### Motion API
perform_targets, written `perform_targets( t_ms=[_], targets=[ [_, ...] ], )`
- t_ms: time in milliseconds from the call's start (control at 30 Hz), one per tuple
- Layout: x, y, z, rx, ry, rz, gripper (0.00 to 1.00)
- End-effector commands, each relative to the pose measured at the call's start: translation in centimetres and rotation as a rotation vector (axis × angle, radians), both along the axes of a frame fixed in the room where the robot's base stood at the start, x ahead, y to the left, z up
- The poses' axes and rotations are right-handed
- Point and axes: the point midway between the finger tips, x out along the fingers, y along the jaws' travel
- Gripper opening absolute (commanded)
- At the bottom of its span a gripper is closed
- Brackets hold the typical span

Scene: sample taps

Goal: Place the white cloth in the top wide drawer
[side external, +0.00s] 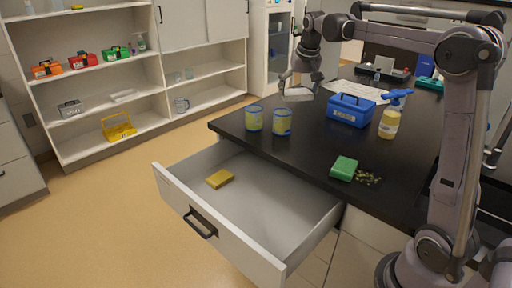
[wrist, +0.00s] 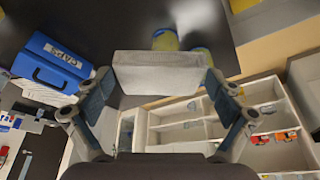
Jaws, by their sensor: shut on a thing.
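The white cloth (wrist: 160,74) shows in the wrist view as a pale, flat folded block between my two fingers. My gripper (side external: 297,91) is shut on it and holds it over the far-left part of the black counter, beyond the two yellow-and-blue cups. The cloth also shows in the side external view (side external: 298,95), small and pale. The wide top drawer (side external: 278,264) is pulled out below the counter's front edge, with a yellow sponge (side external: 220,179) lying inside. The rest of the drawer floor is bare.
Two cups (side external: 282,122) stand near the counter's left corner. A blue toolbox (side external: 350,110), a yellow spray bottle (side external: 389,122) and a green block (side external: 344,168) beside scattered crumbs are on the counter (side external: 315,158). White shelves (side external: 90,90) stand behind, across open floor.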

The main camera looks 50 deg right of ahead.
Motion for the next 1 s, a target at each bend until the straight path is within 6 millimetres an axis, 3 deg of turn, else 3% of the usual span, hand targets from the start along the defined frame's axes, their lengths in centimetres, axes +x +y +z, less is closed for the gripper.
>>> perform_targets(
  t_ms=[33,200,500,633,1000],
  targets=[
    [-0.4,2.4,0.0,0.001,-0.002,0.070,0.72],
    [-2.0,9.0,-0.5,-0.001,-0.009,0.296,0.72],
    [-4.9,16.0,-1.6,-0.009,-0.028,0.562,0.72],
    [-6.1,18.2,-2.1,-0.012,-0.036,0.645,0.72],
    [-5.8,17.9,-7.8,-0.012,-0.035,0.635,0.72]
  ],
)
